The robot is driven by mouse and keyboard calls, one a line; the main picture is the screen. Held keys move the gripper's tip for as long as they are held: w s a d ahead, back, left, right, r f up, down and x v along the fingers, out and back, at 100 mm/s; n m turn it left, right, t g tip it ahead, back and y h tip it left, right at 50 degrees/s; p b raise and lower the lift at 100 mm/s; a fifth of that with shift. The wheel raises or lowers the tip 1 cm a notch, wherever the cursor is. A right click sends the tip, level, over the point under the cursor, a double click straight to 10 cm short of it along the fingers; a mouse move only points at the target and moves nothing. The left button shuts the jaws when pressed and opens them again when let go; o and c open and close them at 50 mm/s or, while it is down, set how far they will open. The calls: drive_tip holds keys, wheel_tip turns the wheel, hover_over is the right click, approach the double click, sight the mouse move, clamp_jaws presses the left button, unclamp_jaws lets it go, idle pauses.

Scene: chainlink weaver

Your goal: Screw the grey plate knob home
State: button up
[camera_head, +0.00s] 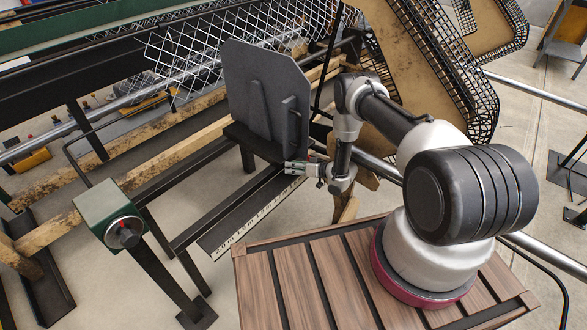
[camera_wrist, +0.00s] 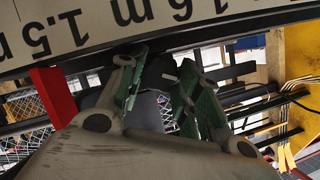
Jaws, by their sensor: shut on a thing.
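The grey plate (camera_head: 262,95) stands upright on a dark rail with a printed length scale (camera_head: 240,225). My gripper (camera_head: 288,168) is at the plate's lower right, just above the scale. In the wrist view, its green-padded fingers (camera_wrist: 158,78) are closed on a small dark thing (camera_wrist: 158,72), which looks like the plate knob. The fingers hide much of the knob, and its thread is out of sight. I cannot tell how far in it is screwed. The scale (camera_wrist: 110,22) crosses the top of the wrist view.
A green box with a round dial (camera_head: 125,232) stands on a post at the left. Chain-link mesh (camera_head: 190,50) hangs behind the plate. Large tan panels (camera_head: 380,60) stand behind my arm. A red part (camera_wrist: 52,95) sits left of my fingers.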

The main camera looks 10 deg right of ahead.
drive_tip(key=shift+m+y, duration=0.3)
idle(0.4)
drive_tip(key=o, duration=1)
drive_tip(key=shift+o, duration=0.2)
